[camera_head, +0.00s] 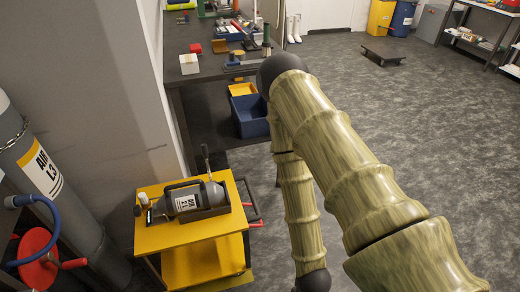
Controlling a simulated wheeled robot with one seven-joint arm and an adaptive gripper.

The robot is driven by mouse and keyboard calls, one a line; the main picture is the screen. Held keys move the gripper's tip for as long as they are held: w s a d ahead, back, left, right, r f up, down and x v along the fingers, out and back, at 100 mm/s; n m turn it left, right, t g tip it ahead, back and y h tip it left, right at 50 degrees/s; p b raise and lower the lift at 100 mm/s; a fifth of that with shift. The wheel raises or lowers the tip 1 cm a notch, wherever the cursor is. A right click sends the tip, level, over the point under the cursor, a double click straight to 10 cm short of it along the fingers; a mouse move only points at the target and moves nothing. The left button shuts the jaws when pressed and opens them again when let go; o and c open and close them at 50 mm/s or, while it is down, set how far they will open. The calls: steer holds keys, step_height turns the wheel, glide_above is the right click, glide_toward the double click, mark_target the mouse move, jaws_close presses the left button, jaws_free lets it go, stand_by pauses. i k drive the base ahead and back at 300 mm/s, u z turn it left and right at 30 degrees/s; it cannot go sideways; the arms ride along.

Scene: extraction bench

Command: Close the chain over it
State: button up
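A tall grey cylinder labelled "AIR L3" (85,225) stands against the wall at the left edge, its top cut off by the frame. A short length of chain (14,137) lies across its upper body; I cannot tell whether its end is fastened. A small grey bottle labelled "AIR 2 L" (190,198) lies on its side in a dark cradle on a yellow cart (160,240). My arm comes from the lower right, bends near the bench and runs down to the bottom edge. My gripper is not in view.
A red hand wheel (38,258) and a blue hose (50,225) are at the lower left. The grey floor at right is mostly clear.

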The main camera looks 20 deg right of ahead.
mark_target(204, 148)
steer(key=z, duration=1.65)
steer(key=i, duration=4.7)
steer(key=u, duration=4.6)
